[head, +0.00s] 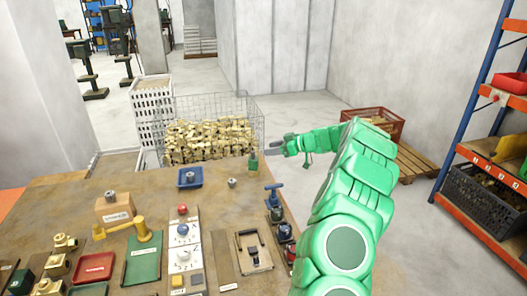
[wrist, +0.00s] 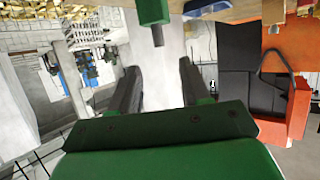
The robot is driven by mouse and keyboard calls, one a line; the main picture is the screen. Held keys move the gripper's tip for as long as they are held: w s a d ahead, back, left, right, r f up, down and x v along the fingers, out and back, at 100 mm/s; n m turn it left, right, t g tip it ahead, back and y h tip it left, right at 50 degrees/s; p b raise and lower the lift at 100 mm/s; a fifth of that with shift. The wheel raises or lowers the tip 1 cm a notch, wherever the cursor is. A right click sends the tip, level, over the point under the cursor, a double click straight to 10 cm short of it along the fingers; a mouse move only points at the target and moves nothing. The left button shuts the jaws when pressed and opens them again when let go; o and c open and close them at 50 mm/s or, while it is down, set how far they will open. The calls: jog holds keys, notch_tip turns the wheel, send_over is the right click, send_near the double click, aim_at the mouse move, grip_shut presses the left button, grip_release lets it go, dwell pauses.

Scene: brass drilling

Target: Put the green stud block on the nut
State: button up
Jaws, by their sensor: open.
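The green stud block (head: 253,162) stands at the far right corner of the workbench, its short grey stud pointing up. It also shows at the top of the wrist view (wrist: 152,11), past the fingertips. My gripper (head: 270,151) is at the right of the block, close to it. In the wrist view my gripper (wrist: 158,70) is open, with nothing between its two dark fingers. A small grey piece that looks like the nut (head: 232,183) sits on the bench, left of and nearer than the block.
A blue fixture (head: 186,183) with a grey part stands left of the nut. A wire basket of brass parts (head: 210,140) is behind the bench. A blue clamp-like tool (head: 274,195) stands at the bench's right edge. Bare bench lies around the nut.

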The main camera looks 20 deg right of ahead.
jog(key=shift+v, duration=1.1)
